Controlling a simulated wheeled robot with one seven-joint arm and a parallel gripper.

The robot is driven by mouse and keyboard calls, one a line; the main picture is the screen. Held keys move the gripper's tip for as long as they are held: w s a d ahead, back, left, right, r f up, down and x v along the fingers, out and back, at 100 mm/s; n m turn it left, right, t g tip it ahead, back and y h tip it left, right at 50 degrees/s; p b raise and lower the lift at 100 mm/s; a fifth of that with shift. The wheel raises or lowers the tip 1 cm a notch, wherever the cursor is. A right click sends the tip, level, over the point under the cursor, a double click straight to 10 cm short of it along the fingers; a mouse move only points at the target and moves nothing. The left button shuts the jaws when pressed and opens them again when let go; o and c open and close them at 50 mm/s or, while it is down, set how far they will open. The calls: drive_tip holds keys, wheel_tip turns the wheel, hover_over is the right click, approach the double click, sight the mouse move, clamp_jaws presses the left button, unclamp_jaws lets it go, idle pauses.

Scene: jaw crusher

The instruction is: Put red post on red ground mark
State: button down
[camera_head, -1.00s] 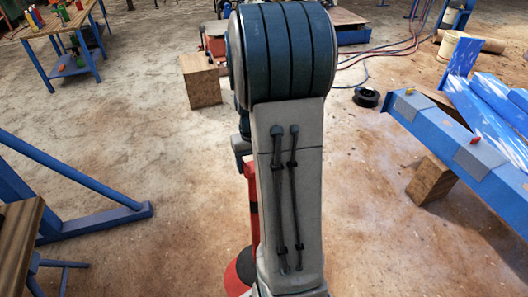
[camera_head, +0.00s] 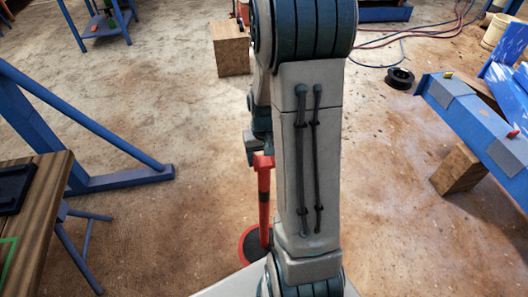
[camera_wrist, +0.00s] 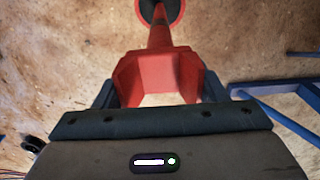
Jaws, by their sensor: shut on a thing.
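The red post (camera_head: 264,200) stands roughly upright below my gripper (camera_head: 259,157), left of my forearm in the head view. My gripper is shut on its wide red top, which shows between the fingers in the wrist view (camera_wrist: 160,75). The post has a dark round base (camera_head: 251,248). A red round area, seemingly the red ground mark (camera_head: 241,243), shows as a rim around the base; it also rings the base in the wrist view (camera_wrist: 181,12). My arm hides part of it. I cannot tell whether the base touches the floor.
A wooden table (camera_head: 38,230) and blue frame (camera_head: 120,181) stand at left. A wooden block (camera_head: 231,48) is behind. A blue beam (camera_head: 475,118) on a wooden block (camera_head: 458,169) and a black ring (camera_head: 399,78) are at right. Floor between is clear.

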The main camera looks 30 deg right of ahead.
drive_tip(key=shift+r, duration=0.1)
drive_tip(key=shift+c, duration=1.4)
unclamp_jaws()
wheel_tip(320, 180, up, 11)
drive_tip(key=p, duration=0.2)
drive_tip(key=s+a+r+n+t, duration=0.2)
drive_tip(key=s+a+r, duration=0.5)
drive_tip(key=s+a, duration=0.5)
drive_tip(key=shift+s+a+n, duration=0.15)
drive_tip(key=shift+a+n, duration=0.1)
drive_tip(key=shift+n, duration=0.35)
drive_tip(key=shift+r, duration=0.1)
